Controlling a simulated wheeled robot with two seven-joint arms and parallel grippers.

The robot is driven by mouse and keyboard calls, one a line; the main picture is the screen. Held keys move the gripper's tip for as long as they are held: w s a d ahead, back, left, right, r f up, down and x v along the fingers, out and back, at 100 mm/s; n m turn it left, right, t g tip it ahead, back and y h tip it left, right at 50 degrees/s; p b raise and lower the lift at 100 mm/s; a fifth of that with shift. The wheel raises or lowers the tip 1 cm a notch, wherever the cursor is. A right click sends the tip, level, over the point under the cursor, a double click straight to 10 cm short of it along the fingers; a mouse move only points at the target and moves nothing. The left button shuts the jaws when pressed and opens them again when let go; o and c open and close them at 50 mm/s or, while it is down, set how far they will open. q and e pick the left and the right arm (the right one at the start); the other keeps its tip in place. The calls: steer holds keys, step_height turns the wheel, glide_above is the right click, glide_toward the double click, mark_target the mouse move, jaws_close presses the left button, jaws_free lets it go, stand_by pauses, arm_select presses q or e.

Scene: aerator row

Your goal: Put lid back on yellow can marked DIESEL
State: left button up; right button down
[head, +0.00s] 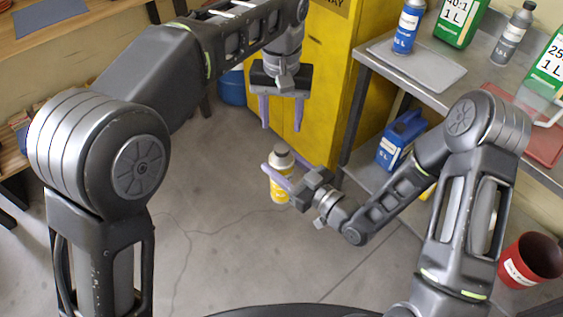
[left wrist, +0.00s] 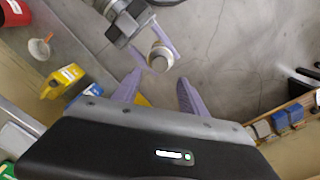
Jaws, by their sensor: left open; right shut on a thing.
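My right gripper (head: 277,172) is shut on a yellow bottle (head: 280,191) with a pale band and a grey-beige top, held roughly upright above the floor. In the left wrist view the bottle's round pale top (left wrist: 160,60) faces me. My left gripper (head: 282,128) is open and empty, pointing down, above and behind the bottle in the head view. A yellow can (left wrist: 62,81) is in the left wrist view; in the head view only a bit of yellow (head: 427,192) shows behind my right arm. I cannot read DIESEL on anything, nor pick out a separate lid.
A yellow cabinet (head: 327,90) stands behind my left gripper. A metal bench (head: 385,72) at right bears bottles and a tray; a blue can (head: 400,138) is on its lower shelf. A red bin (head: 530,262) is at lower right. The floor (head: 215,235) at centre-left is clear.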

mark_target(282, 147)
arm_select(q)
steer(key=shift+n, duration=0.4)
steer(key=shift+f, duration=4)
steer(key=shift+c, duration=0.4)
jaws_close()
steer(key=shift+o, duration=1.1)
jaws_free()
